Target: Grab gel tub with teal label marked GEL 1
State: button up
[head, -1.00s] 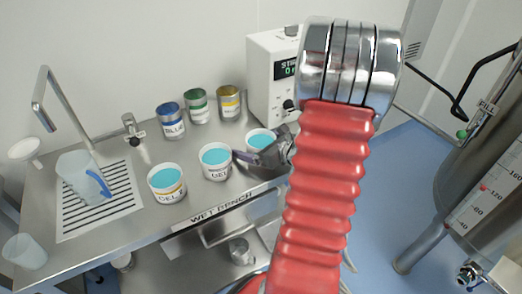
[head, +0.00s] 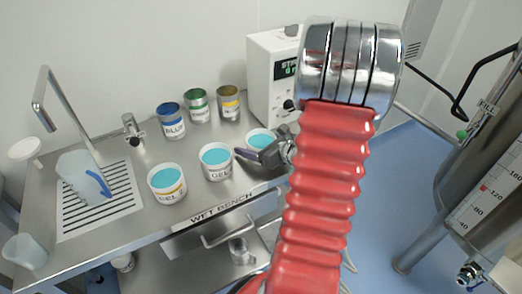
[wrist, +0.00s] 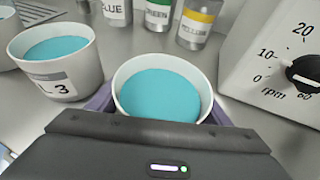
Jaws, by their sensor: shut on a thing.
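A white tub of teal gel (head: 262,138) stands at the right end of the row on the wet bench. Its label is hidden from both views, so I cannot read its number. My gripper (head: 258,153) is at this tub and shut on it. In the wrist view the tub (wrist: 160,88) sits between the purple fingers, upright. Another gel tub (head: 216,161) stands just left of it; its label shows a 3 in the wrist view (wrist: 62,75). A third gel tub (head: 167,184) with a yellowish label band stands further left.
Blue (head: 171,121), green (head: 197,106) and yellow (head: 229,103) labelled cans stand behind the tubs. A white stirrer unit (head: 270,75) with a knob is close at the back right. A jug (head: 78,175) sits on the drain grate at left.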

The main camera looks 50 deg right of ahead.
jog(key=shift+c, duration=0.8)
jog(key=shift+r, duration=0.15)
notch_tip(320, 180, up, 10)
dwell(0.7)
